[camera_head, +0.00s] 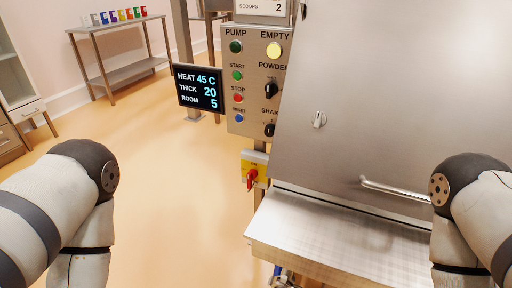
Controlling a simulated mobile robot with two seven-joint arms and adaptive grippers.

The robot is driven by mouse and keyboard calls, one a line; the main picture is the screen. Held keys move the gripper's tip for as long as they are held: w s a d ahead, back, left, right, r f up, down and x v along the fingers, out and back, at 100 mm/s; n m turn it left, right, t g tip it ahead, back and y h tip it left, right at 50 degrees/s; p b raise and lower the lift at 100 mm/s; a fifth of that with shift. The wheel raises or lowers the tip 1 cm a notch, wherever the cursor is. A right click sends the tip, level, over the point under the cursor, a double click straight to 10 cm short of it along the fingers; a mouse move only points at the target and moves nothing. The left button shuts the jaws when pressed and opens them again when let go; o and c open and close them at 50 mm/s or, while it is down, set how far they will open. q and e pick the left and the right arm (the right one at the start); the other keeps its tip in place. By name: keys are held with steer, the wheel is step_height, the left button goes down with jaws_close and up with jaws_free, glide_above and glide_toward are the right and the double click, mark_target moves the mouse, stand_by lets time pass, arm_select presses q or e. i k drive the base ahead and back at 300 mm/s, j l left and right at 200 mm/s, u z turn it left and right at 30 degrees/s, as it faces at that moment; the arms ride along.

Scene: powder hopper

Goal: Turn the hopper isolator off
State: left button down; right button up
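The hopper isolator (247,168) is a yellow box below the control panel, left of the hopper's steel tray. Its red rotary handle (252,179) points roughly downward with a slight tilt. The small marking on the box is too small to read. My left arm comes in at the lower left and my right arm at the lower right. Neither gripper shows in this view, and both arms are apart from the isolator.
The control panel (260,60) has several buttons and knobs, with the EMPTY lamp (274,50) bright yellow. A dark display (199,92) sticks out to its left. The steel tray (330,240) juts out right of the isolator. The floor left of it is clear.

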mark_target(252, 174)
steer(key=i+j+z, duration=0.1)
steer(key=z, duration=0.25)
steer(key=i+j+z, duration=0.1)
steer(key=j+z, duration=0.4)
steer(key=z, duration=0.25)
steer(key=i, duration=0.05)
